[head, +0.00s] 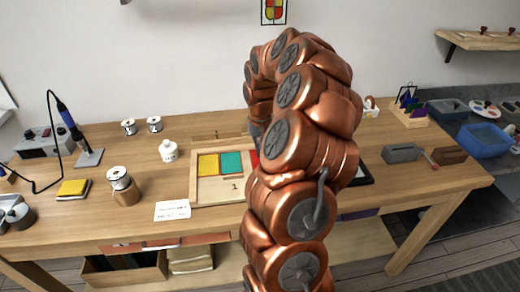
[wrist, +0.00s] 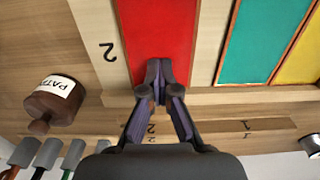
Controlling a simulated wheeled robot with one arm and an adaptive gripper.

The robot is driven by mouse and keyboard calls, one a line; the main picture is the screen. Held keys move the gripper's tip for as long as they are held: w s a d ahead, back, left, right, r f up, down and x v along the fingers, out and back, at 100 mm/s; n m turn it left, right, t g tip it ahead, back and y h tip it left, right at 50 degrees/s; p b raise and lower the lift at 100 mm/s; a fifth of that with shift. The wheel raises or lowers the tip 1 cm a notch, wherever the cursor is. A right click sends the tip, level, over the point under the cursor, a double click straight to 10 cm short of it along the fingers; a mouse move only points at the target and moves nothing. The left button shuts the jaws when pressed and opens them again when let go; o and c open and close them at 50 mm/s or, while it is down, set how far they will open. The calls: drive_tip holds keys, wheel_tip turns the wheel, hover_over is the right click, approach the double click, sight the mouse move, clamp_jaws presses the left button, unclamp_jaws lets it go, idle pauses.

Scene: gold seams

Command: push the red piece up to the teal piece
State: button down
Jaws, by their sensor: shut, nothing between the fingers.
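The red piece (wrist: 158,32) lies flat on the wooden board in the wrist view. My gripper (wrist: 158,78) is shut and empty, its fingertips over the near end of the red piece; I cannot tell whether they touch it. The teal piece (wrist: 262,40) lies to the right of the red piece, with a strip of bare wood between them. In the head view the teal piece (head: 231,163) sits in the board, and only a sliver of the red piece (head: 254,158) shows beside my arm, which hides the gripper.
A yellow piece (head: 208,164) adjoins the teal piece. The wooden board (head: 215,190) has a raised rim.

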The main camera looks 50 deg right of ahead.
sight(251, 156)
drive_tip(key=shift+a+f, duration=0.1)
drive_tip(key=shift+f, duration=0.05)
drive_tip(key=shift+w+a+b, duration=0.45)
drive_tip(key=shift+w+a, duration=0.45)
drive_tip(key=shift+a, duration=0.25)
drive_tip(key=c, duration=1.2)
unclamp_jaws()
drive_tip(key=shift+d, duration=0.15)
drive_tip(key=shift+c, duration=0.2)
wheel_tip(251, 156, up, 12)
